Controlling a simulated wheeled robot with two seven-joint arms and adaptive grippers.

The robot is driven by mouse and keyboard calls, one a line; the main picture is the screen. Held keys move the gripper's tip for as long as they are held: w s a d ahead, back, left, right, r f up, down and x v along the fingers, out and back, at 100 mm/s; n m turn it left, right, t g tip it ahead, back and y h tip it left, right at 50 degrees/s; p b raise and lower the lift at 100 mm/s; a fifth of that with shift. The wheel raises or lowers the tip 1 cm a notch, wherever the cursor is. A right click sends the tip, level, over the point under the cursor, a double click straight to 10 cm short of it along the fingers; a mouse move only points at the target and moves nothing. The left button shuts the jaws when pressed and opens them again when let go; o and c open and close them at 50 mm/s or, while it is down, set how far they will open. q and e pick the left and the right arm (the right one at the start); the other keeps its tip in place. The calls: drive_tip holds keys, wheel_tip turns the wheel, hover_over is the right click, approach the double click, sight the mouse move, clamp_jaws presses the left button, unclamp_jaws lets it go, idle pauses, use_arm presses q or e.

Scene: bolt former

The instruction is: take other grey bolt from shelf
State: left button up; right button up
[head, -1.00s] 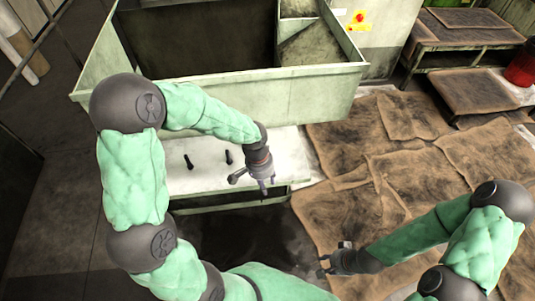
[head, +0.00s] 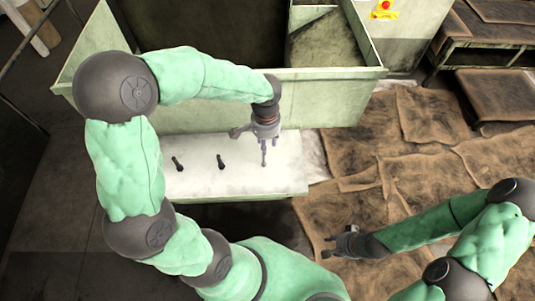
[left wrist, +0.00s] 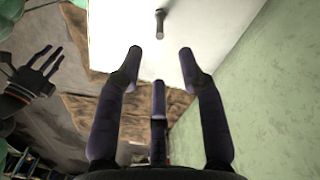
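Two dark bolts lie apart on the white shelf (head: 200,181), a left bolt (head: 177,163) and a middle bolt (head: 221,161). My left gripper (head: 264,150) is over the right part of the shelf, right of both bolts, fingers pointing down. A slim greyish piece shows under it; I cannot tell if it is a finger or a bolt. In the left wrist view a grey bolt (left wrist: 160,23) is on the white surface beyond the spread, empty fingers (left wrist: 160,72). My right gripper (head: 334,245) is low at the right, away from the shelf, with its fingers apart.
A pale green machine bin (head: 330,100) rises directly behind the shelf; its wall is close to my left gripper in the left wrist view (left wrist: 265,90). Brown cardboard sheets (head: 420,115) cover the floor at the right. A workbench (head: 490,40) stands at the back right.

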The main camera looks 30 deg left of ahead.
use_arm(q)
wheel_tip(320, 180, down, 5)
drive_tip(key=shift+s+r+b, duration=0.15)
drive_tip(key=shift+b, duration=0.5)
drive_tip(key=shift+s+a+f+b, duration=0.15)
drive_tip(key=shift+f+b, duration=0.45)
drive_tip(key=shift+f, duration=0.7)
drive_tip(key=shift+s+a+f+b, duration=0.15)
drive_tip(key=shift+f+b, duration=0.45)
drive_tip(key=shift+f, duration=0.7)
drive_tip(key=shift+w, duration=0.1)
drive_tip(key=shift+c, duration=0.3)
clamp_jaws()
